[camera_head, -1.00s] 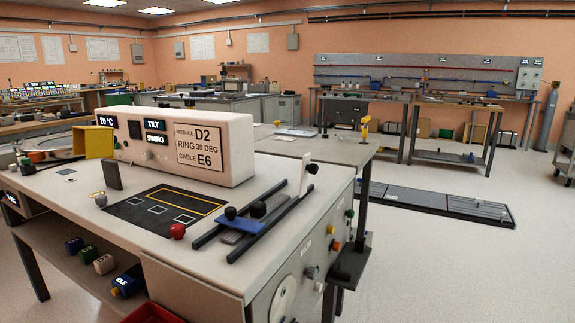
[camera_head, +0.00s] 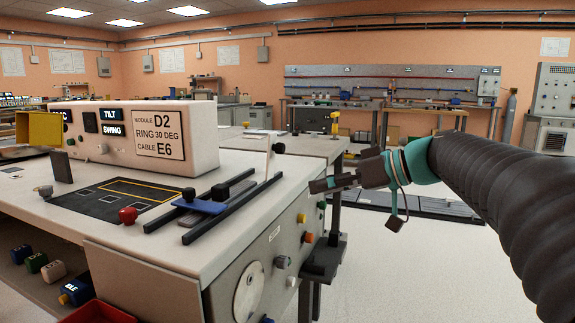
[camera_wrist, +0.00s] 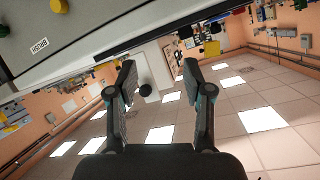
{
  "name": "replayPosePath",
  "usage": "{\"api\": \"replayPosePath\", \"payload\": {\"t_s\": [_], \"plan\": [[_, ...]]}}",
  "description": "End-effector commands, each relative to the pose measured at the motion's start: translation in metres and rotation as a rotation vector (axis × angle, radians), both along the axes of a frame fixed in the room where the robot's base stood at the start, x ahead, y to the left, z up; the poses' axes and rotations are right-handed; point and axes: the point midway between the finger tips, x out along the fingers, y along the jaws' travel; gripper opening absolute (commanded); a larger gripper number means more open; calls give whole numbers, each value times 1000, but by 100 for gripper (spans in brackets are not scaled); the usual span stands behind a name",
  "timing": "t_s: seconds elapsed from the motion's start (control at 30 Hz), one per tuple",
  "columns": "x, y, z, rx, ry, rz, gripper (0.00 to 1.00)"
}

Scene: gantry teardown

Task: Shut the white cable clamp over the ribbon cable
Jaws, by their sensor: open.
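The white cable clamp (camera_head: 269,159) stands upright at the far end of two dark rails on the bench, with a black knob (camera_head: 279,148) on its right side. My gripper (camera_head: 314,185) is open and empty, to the right of the clamp and a little lower in the head view; I see no contact. In the wrist view my gripper (camera_wrist: 158,75) has its fingers apart, with a round black knob (camera_wrist: 145,90) in front of a pale surface between them, which looks like the clamp's knob. I cannot make out the ribbon cable clearly.
A blue block (camera_head: 198,205) with a black knob sits across the rails (camera_head: 240,205). A red knob (camera_head: 128,215) is beside them. The white module box (camera_head: 175,140) reading D2 stands behind. Coloured knobs stick out of the bench's side. Floor is clear at the lower right.

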Motion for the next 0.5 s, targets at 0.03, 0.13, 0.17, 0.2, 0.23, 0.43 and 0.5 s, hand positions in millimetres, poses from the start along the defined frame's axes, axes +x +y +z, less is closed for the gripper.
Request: {"api": "replayPosePath", "payload": {"t_s": [0.03,0.13,0.17,0.2,0.23,0.43,0.5], "plan": [[20,-5,0,45,-68,29,51],[46,-14,19,124,-219,82,51],[52,-17,24,143,-260,92,51],[59,-21,29,165,-309,104,51],[63,-24,33,179,-342,112,51],[77,-31,48,227,-458,136,51],[79,-27,49,231,-465,138,51]]}}
